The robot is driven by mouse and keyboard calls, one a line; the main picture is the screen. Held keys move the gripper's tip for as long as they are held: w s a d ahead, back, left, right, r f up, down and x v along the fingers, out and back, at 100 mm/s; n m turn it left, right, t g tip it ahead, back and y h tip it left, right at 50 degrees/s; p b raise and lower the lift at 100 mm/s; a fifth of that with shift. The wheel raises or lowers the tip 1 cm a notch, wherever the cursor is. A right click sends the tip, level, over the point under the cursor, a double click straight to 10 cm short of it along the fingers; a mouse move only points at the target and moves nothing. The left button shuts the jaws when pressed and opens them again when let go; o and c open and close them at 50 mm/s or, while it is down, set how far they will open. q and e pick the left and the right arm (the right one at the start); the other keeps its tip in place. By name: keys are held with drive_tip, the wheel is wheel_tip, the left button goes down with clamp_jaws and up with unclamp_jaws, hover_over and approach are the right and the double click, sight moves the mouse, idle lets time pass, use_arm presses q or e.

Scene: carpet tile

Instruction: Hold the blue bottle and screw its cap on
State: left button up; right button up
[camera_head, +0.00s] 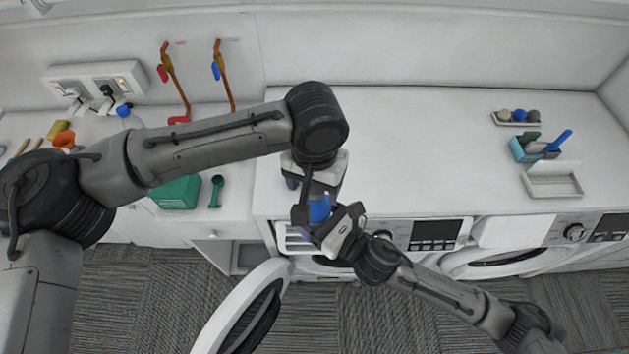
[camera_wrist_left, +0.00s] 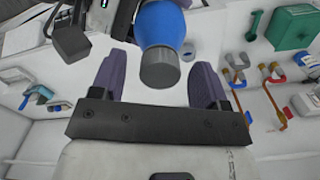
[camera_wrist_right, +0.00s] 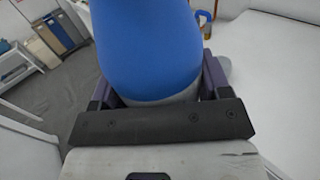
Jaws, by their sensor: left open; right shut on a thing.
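The blue bottle (camera_head: 319,210) is in front of the counter edge in the head view, between my two grippers. My right gripper (camera_head: 338,228) is shut on it; in the right wrist view the blue body (camera_wrist_right: 150,45) fills the space between the fingers. My left gripper (camera_head: 316,188) is above the bottle. In the left wrist view the bottle (camera_wrist_left: 160,22) points its grey cylindrical, cap-like end (camera_wrist_left: 160,72) between the open purple fingers, with gaps on both sides. I cannot tell how firmly that end sits on the bottle.
The white counter (camera_head: 420,150) is mostly clear. A green box (camera_head: 176,193) and green scoop (camera_head: 216,190) lie left; a blue holder (camera_head: 530,150) and white tray (camera_head: 553,182) stand right. An open round washer door (camera_head: 240,305) juts out below my grippers.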

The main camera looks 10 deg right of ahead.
use_arm(q)
drive_tip(key=shift+r, duration=0.1)
use_arm(e)
drive_tip(key=shift+r, duration=0.1)
use_arm(q)
wheel_tip(320, 180, up, 12)
idle(0.6)
idle(0.6)
